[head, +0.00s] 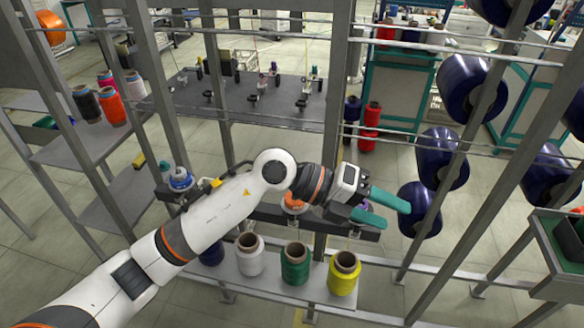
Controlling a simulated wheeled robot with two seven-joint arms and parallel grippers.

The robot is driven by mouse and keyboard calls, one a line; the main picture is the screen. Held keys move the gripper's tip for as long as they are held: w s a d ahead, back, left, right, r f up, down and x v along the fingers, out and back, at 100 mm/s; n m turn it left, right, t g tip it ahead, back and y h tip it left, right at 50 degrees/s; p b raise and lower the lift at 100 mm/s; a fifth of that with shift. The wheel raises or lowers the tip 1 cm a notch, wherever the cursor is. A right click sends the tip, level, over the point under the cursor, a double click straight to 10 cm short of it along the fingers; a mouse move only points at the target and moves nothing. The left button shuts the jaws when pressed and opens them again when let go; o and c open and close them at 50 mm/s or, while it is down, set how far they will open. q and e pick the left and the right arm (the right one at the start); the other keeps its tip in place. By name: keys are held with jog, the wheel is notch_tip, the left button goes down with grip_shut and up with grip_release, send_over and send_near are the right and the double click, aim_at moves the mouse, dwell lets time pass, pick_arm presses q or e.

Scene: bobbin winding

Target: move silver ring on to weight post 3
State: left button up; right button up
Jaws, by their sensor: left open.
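My left arm crosses the view from the lower left. Its gripper (396,213), with teal fingers, is open and empty beside the right end of a dark rail (262,213). An orange spool-like part (293,203) on this rail is partly hidden behind my wrist. A blue and white spool-like part (180,180) sits at the rail's left side. I cannot make out the silver ring or weight post 3; my arm covers much of the rail. My right gripper is not in view.
White (249,262), green (295,270) and yellow (343,280) thread cones stand on the shelf below my wrist. Grey frame uprights (335,110) and horizontal rods stand close around the arm. Large dark blue rolls (443,160) hang at the right. A grey table (270,105) stands behind.

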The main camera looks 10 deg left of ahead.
pick_arm(q)
jog(key=w+a+f+t+y, duration=0.2)
jog(key=w+a+f+y, duration=0.15)
jog(key=a+y, duration=0.3)
jog(key=n+t+y, duration=0.2)
jog(key=y, duration=0.5)
send_near(177, 173)
jog(key=b+x, duration=0.4)
jog(key=x, duration=0.1)
jog(key=shift+d+f, duration=0.1)
jog(key=shift+f, duration=0.05)
jog(key=shift+b+x, duration=0.7)
jog(key=shift+x, duration=0.9)
grip_shut()
jog(key=shift+r+p, duration=1.65)
jog(key=shift+r, duration=0.55)
